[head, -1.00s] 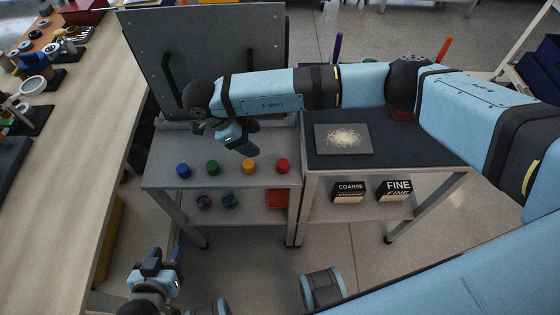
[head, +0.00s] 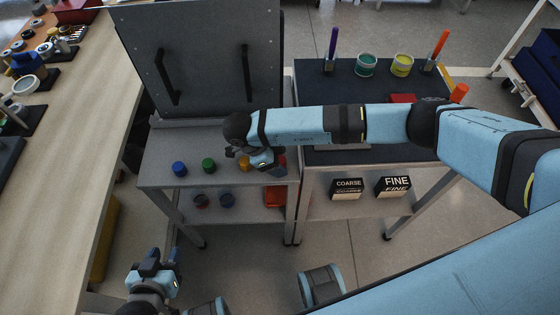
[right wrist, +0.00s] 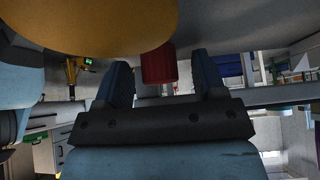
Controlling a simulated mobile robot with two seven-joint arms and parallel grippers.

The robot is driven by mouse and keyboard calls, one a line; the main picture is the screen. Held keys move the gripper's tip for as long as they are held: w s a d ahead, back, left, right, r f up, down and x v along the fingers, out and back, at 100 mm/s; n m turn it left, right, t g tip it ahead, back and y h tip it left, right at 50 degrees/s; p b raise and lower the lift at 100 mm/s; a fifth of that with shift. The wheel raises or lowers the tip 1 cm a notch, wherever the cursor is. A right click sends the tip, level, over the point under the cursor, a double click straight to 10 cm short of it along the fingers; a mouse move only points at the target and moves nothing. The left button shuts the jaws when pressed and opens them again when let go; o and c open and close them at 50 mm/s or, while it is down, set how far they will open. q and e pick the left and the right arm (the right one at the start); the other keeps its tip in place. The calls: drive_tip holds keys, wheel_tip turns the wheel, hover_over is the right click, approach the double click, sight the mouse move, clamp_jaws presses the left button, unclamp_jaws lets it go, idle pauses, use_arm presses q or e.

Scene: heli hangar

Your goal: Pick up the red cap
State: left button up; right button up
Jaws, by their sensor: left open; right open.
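The red cap (head: 283,161) stands on the shelf at the right end of a row of caps, mostly hidden behind my right gripper in the head view. My right gripper (head: 270,165) is open and low over the shelf, beside the red cap. In the right wrist view the red cap (right wrist: 158,66) shows between the two open fingers (right wrist: 163,78), nearer the left one; I cannot tell whether they touch it. My left gripper (head: 163,262) is open and empty at the lower left, away from the shelf.
The yellow cap (head: 245,164) is close to my right gripper and looms large in the right wrist view (right wrist: 90,22). The green cap (head: 209,165) and blue cap (head: 179,168) stand further left. A grey panel with black handles (head: 205,65) rises behind.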

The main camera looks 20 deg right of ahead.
drive_tip(key=c, duration=1)
wheel_tip(320, 180, up, 20)
drive_tip(key=p, duration=0.4)
drive_tip(key=w+d+r+n+t+y, duration=0.25)
drive_tip(key=d+r+n+t, duration=0.2)
drive_tip(key=r+n, duration=0.4)
drive_tip(key=w+d+r+n+t+y, duration=0.2)
drive_tip(key=w+d+r+n+t, duration=0.2)
drive_tip(key=d+r+n, duration=0.35)
use_arm(q)
wheel_tip(320, 180, up, 16)
drive_tip(key=s+a+p, duration=0.1)
drive_tip(key=p, duration=1.7)
drive_tip(key=shift+a+r, duration=0.2)
drive_tip(key=shift+a, duration=0.15)
use_arm(e)
drive_tip(key=s+r+n, duration=0.1)
drive_tip(key=r, duration=0.2)
drive_tip(key=s+a+r+n+y, duration=0.1)
drive_tip(key=r+n, duration=0.1)
drive_tip(key=r, duration=0.1)
drive_tip(key=s+a+r+n+y, duration=0.1)
drive_tip(key=r+n, duration=0.1)
drive_tip(key=r, duration=0.1)
drive_tip(key=shift+r, duration=0.2)
use_arm(q)
drive_tip(key=shift+s+f, duration=0.1)
drive_tip(key=shift+f, duration=0.05)
use_arm(e)
drive_tip(key=shift+f, duration=0.1)
